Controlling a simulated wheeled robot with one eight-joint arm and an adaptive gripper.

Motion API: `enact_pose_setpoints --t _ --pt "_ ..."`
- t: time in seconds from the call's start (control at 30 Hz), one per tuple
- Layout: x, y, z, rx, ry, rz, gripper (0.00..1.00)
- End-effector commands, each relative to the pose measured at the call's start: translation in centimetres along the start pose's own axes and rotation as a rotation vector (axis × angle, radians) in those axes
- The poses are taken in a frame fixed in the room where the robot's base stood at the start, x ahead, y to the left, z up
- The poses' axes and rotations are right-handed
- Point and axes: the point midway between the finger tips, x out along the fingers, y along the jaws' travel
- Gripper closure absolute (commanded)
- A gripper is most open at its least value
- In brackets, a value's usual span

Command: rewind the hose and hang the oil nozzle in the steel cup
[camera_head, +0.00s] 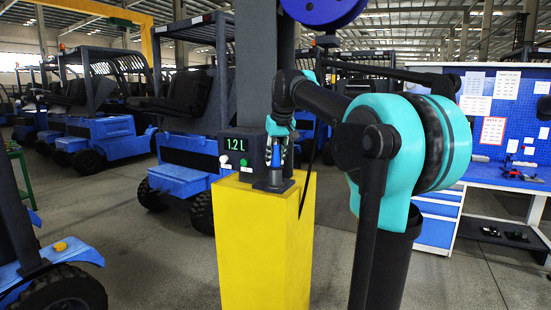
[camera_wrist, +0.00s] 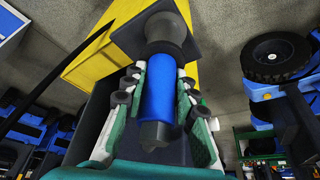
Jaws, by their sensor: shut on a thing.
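My gripper (camera_head: 277,140), teal with dark pads, is shut on the blue oil nozzle (camera_head: 276,157). In the wrist view the fingers close on both sides of the nozzle's blue body (camera_wrist: 159,98), its grey pointed end towards the camera. The nozzle is about upright, its far end at the dark grey steel cup (camera_head: 273,181) on top of the yellow pedestal (camera_head: 262,240). I cannot tell how deep it sits in the cup. The blue hose reel (camera_head: 322,8) is at the top, partly cut off. A thin black hose (camera_head: 306,180) hangs beside the pedestal.
A display box (camera_head: 238,152) reads 1.2L, with a white and a green button, left of the nozzle. A dark column (camera_head: 256,65) rises behind. Blue forklifts (camera_head: 100,125) stand at the left. A blue workbench (camera_head: 505,180) is at the right. Grey floor lies open around the pedestal.

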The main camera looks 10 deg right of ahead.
Motion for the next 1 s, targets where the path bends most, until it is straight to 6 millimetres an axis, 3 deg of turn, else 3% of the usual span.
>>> enact_pose_setpoints --t 0.2,0.23,0.43,1.0 --pt "0.26 -0.03 0.32 0.000 -0.008 -0.001 1.00" --pt "0.27 -0.03 0.33 0.000 -0.009 -0.001 0.71" --pt "0.27 -0.03 0.34 0.000 -0.009 -0.001 0.48" --pt "0.15 -0.01 0.17 0.000 -0.005 0.000 0.48"
